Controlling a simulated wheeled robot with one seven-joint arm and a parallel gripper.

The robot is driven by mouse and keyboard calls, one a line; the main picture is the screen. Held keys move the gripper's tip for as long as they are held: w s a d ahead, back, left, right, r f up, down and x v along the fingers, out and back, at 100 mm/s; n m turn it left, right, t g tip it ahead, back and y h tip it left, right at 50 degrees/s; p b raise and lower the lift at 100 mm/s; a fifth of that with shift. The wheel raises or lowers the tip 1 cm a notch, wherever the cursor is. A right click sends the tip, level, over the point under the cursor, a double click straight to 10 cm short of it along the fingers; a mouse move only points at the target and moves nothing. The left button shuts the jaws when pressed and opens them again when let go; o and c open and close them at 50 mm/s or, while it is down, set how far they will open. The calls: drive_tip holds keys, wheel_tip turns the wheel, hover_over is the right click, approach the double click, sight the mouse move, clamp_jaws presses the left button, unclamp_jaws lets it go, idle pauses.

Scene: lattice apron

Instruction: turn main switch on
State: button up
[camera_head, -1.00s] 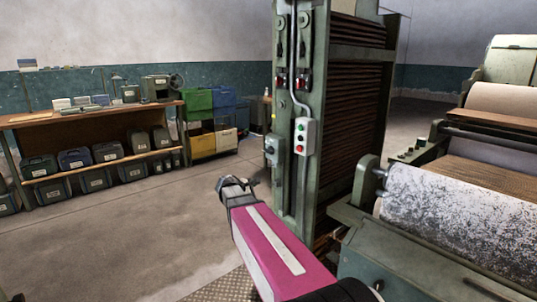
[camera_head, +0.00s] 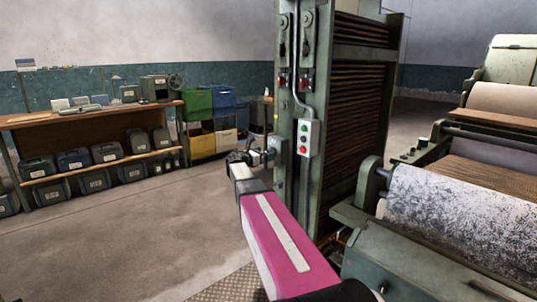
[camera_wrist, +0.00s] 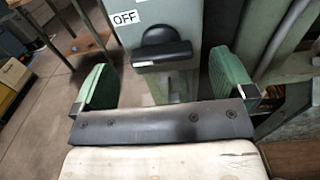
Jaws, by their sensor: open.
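The main switch is a grey-green box (camera_wrist: 172,20) in the wrist view, with a black rotary handle (camera_wrist: 162,48) on its front. The handle's wide bar lies roughly crosswise. A white OFF label (camera_wrist: 126,18) is up and left of it; another label is cut off at the top edge. My gripper (camera_wrist: 163,68) is open and empty, its green-padded fingers spread to the left and right of the handle. I see no contact with it.
The green machine column (camera_head: 313,85) carries a button box (camera_head: 304,137) and a conduit just right of the switch. A large roller (camera_head: 460,210) stands at the right. A shelf with cases (camera_head: 100,130) and coloured bins (camera_head: 205,123) stand behind, left. The floor at left is clear.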

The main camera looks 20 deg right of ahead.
sight(268, 152)
drive_tip(key=shift+x, duration=1.6)
drive_tip(key=c, duration=0.9)
